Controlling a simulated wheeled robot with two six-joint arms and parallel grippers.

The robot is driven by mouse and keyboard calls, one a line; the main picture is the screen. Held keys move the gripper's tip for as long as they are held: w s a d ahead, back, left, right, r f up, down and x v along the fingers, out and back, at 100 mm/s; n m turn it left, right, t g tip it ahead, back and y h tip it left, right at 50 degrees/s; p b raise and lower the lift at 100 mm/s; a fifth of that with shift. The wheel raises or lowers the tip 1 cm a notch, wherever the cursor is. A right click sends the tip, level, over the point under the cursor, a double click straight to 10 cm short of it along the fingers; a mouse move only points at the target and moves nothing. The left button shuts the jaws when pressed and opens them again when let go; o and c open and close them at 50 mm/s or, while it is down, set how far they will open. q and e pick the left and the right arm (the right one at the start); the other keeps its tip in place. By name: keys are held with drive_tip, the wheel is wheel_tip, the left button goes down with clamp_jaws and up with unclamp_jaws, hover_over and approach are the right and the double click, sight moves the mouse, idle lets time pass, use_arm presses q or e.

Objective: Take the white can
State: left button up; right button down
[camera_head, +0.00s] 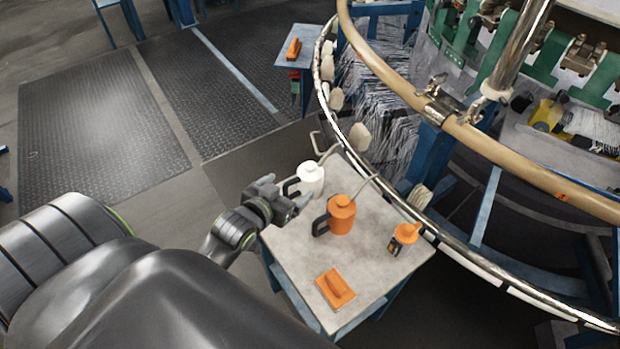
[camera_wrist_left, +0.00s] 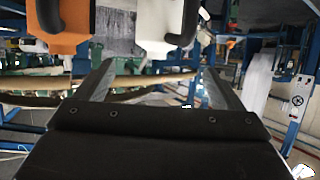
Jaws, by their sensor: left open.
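The white can (camera_head: 312,180) stands upright near the back left edge of a small table (camera_head: 290,240), with its dark handle on the left side and a thin spout rising to the right. My left gripper (camera_head: 283,193) is open at the table's left edge, close beside the handle. In the left wrist view the white can (camera_wrist_left: 160,25) shows at the top, beyond the empty gap between the fingers (camera_wrist_left: 160,75). Whether a finger touches the can, I cannot tell. My right gripper is not in view.
An orange can (camera_head: 341,215) stands right beside the white one; it also shows in the left wrist view (camera_wrist_left: 72,38). The loom's curved rail (camera_head: 460,255) passes close behind.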

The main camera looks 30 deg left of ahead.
sight(305, 175)
use_arm(q)
drive_tip(key=x, duration=0.5)
drive_tip(key=shift+d+p+x, duration=0.1)
drive_tip(key=shift+p+x, duration=0.05)
drive_tip(key=shift+x, duration=1.15)
drive_tip(key=shift+d+p+x, duration=0.15)
drive_tip(key=shift+x, duration=1.1)
drive_tip(key=shift+r, duration=0.1)
drive_tip(key=c, duration=1.3)
